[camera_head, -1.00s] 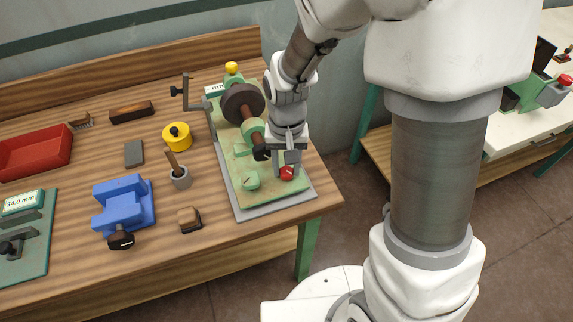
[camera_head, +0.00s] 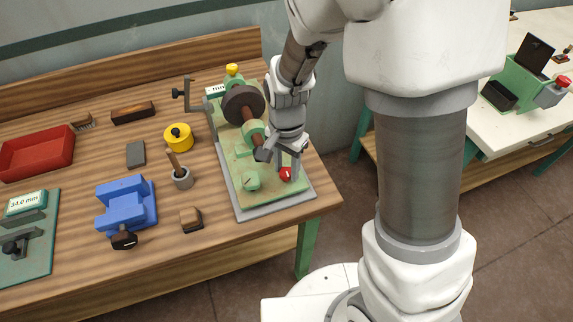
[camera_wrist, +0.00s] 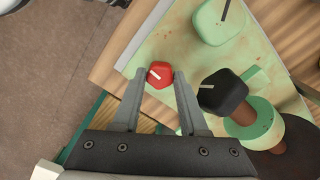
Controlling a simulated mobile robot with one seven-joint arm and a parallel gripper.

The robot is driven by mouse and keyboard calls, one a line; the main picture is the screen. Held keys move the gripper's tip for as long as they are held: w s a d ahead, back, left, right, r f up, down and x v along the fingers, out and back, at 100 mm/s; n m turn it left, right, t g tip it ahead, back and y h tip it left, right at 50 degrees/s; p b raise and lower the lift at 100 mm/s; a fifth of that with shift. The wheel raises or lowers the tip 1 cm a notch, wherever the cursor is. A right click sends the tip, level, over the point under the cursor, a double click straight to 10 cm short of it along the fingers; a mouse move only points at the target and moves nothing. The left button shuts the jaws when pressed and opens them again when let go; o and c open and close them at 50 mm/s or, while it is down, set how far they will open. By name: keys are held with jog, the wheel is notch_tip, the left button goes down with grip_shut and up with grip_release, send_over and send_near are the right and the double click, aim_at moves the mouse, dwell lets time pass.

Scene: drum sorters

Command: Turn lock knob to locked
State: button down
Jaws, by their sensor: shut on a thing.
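A small red knob (camera_head: 285,174) sits at the front right of the green plate of a drum device (camera_head: 228,161). My gripper (camera_head: 288,165) points down over that corner, and its fingers reach the knob. In the wrist view, the fingertips of my gripper (camera_wrist: 160,74) are on either side of the red knob (camera_wrist: 159,76), shut on it. A short white line on its top lies at a slant. No locked or unlocked marking is readable.
A pale green knob (camera_wrist: 218,20) with a dark line and a black knob (camera_wrist: 223,92) with a white line are close by. A dark drum (camera_head: 243,103) stands behind. A blue vise-like block (camera_head: 125,203) and wooden block (camera_head: 190,218) lie to the left.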

dwell(0.4)
jog(key=shift+c, duration=2.2)
grip_release()
